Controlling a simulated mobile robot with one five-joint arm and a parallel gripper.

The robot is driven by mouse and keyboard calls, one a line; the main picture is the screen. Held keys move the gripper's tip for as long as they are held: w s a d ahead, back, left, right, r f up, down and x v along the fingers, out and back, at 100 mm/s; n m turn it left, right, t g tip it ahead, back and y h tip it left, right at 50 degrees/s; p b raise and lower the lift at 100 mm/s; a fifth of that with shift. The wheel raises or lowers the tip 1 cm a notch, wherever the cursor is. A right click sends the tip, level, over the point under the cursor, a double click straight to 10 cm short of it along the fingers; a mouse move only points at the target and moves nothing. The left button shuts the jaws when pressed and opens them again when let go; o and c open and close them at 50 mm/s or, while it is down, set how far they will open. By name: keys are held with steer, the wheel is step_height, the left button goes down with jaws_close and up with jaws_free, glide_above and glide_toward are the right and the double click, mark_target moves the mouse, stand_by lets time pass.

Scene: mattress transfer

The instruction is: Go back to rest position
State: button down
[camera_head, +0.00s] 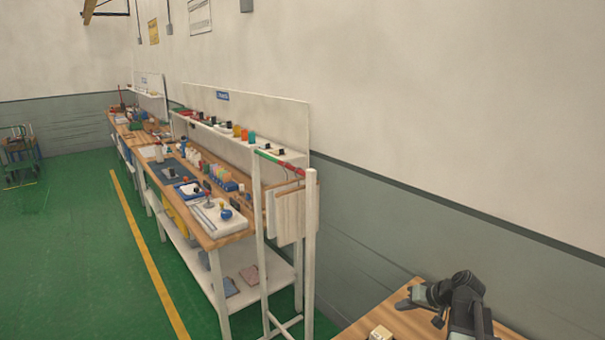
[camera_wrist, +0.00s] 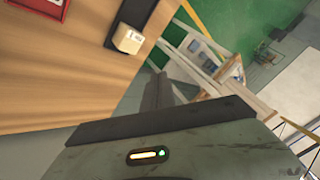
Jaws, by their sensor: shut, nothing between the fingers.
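My dark arm (camera_head: 455,300) is folded low over the wooden table at the bottom right of the head view. In the wrist view my gripper (camera_wrist: 159,82) shows as dark fingers closed together, with nothing seen between them. It points past the table's edge, near a small tan box with a white label (camera_wrist: 128,40). The same kind of small box shows at the bottom of the head view (camera_head: 381,333), left of my arm and apart from it.
The wooden table (camera_wrist: 60,80) bears a red-edged item (camera_wrist: 35,8) and a dark strip beside the box. A white-framed rack (camera_head: 311,240) stands beyond it. A long cluttered workbench (camera_head: 228,240) runs along the wall.

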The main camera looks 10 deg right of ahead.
steer(key=a+f+n+g, duration=0.3)
steer(key=a, duration=1.2)
steer(key=s+a+f+n+g+h+b, duration=0.1)
steer(key=s+a+f+g+h, duration=0.2)
steer(key=s+a, duration=0.6)
steer(key=shift+s+d+f+m+g+h, duration=0.3)
steer(key=shift+s+d+m+h, duration=0.1)
steer(key=shift+s+d+m, duration=0.15)
steer(key=shift+s+d+f+m+g+h, duration=0.2)
steer(key=shift+s+d+f+m+h, duration=0.1)
steer(key=shift+s+d+m+h, duration=0.15)
steer(key=shift+d, duration=0.1)
